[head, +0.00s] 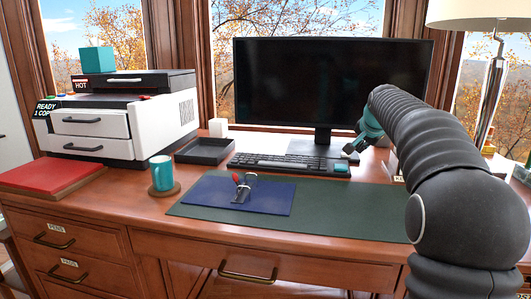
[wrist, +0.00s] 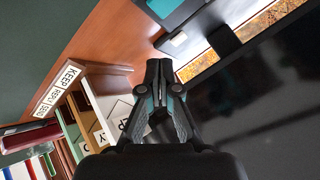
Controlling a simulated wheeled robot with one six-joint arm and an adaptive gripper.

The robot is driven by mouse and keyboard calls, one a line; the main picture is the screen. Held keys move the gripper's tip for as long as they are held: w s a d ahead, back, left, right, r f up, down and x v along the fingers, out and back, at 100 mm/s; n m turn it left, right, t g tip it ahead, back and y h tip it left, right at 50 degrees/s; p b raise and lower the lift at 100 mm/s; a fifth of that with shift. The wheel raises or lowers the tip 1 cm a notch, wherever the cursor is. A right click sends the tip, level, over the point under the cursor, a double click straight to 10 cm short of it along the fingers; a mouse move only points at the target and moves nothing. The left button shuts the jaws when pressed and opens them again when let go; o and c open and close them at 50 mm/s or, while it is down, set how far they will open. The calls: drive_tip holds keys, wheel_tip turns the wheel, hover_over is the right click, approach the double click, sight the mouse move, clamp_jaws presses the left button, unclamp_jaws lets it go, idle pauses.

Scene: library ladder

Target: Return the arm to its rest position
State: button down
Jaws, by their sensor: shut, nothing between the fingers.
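My arm (head: 440,165) reaches in from the right side of the head view, over the desk. My gripper (head: 348,150) is in front of the lower right part of the monitor, near the right end of the keyboard. In the wrist view my gripper (wrist: 159,66) has its fingers together, with nothing seen between them. The arm hides part of the desk's right side.
A dark monitor (head: 290,90) stands behind the keyboard (head: 275,162). A labelled wooden sorter (wrist: 75,100) stands close by in the wrist view. A teal mug (head: 161,173), printer (head: 160,120) and lamp (head: 490,90) are farther off. The green mat's front (head: 330,217) is clear.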

drive_tip(key=s+a+f+n, duration=0.1)
drive_tip(key=s+a, duration=0.2)
drive_tip(key=s, duration=0.5)
drive_tip(key=s+a+f+n+g, duration=0.1)
drive_tip(key=s+a+n, duration=0.1)
drive_tip(key=s, duration=0.6)
drive_tip(key=s+a+f+n, duration=0.1)
drive_tip(key=s+a, duration=0.3)
drive_tip(key=s, duration=0.4)
drive_tip(key=shift+s+n+g+y, duration=0.4)
drive_tip(key=shift+n, duration=0.1)
drive_tip(key=s+a+f+n, duration=0.2)
drive_tip(key=s+f, duration=0.5)
drive_tip(key=s, duration=0.4)
drive_tip(key=s+a+f+n+g, duration=0.1)
drive_tip(key=s+f+n, duration=0.1)
drive_tip(key=s+f, duration=0.5)
drive_tip(key=s, duration=0.3)
drive_tip(key=shift+s+a+n+g, duration=0.3)
drive_tip(key=shift+s+a, duration=0.05)
drive_tip(key=shift+r, duration=0.15)
drive_tip(key=shift+d, duration=0.1)
